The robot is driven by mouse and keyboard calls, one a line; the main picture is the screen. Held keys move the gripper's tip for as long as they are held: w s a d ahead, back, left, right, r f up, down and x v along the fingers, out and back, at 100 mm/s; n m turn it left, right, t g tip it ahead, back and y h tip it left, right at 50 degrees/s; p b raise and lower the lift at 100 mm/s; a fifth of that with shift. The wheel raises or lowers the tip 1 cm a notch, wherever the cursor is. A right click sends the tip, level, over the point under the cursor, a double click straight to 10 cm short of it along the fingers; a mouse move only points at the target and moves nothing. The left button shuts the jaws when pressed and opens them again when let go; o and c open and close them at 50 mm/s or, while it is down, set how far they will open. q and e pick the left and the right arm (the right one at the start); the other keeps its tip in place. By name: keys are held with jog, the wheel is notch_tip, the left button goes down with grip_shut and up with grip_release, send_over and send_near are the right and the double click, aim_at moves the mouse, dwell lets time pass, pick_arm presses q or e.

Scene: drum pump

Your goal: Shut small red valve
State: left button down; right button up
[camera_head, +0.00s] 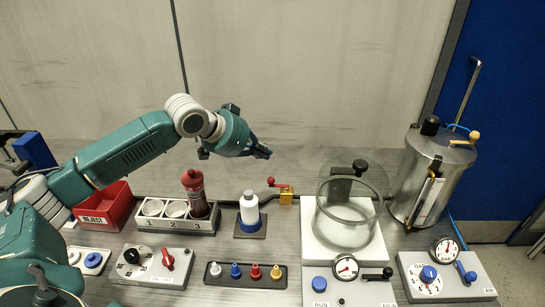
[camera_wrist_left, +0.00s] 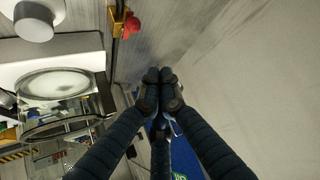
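The small red valve has a brass body (camera_head: 286,195) at the back of the bench, on a dark pipe. Its red handle (camera_head: 273,183) points left from the top of the body. In the left wrist view, the red handle (camera_wrist_left: 131,25) shows near the top, beside the brass body (camera_wrist_left: 117,20). My left gripper (camera_head: 264,152) is above the valve and slightly left of it, apart from it. In the left wrist view its fingertips (camera_wrist_left: 159,75) are together with nothing visible between them. My right gripper is not in view.
A white bottle (camera_head: 249,206) in a blue ring stands left of the valve. A glass vessel (camera_head: 345,215) stands to its right, with a steel tank (camera_head: 435,175) beyond. A rack (camera_head: 160,222) holds a tall red-brown container (camera_head: 194,190). Control panels line the front.

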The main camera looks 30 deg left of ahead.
pick_arm(q)
jog(key=p+x, duration=0.2)
jog(key=x, duration=0.8)
jog(key=s, duration=0.1)
jog(key=s+p, duration=0.1)
jog(key=s+a+f, duration=0.1)
jog(key=s, duration=0.1)
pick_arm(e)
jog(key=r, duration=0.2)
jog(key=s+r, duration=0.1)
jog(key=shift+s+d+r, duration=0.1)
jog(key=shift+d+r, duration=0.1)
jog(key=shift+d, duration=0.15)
pick_arm(q)
jog(key=shift+w+f, duration=0.1)
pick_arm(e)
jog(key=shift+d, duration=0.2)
pick_arm(q)
jog(key=shift+d+p, duration=0.2)
jog(key=shift+p, duration=0.1)
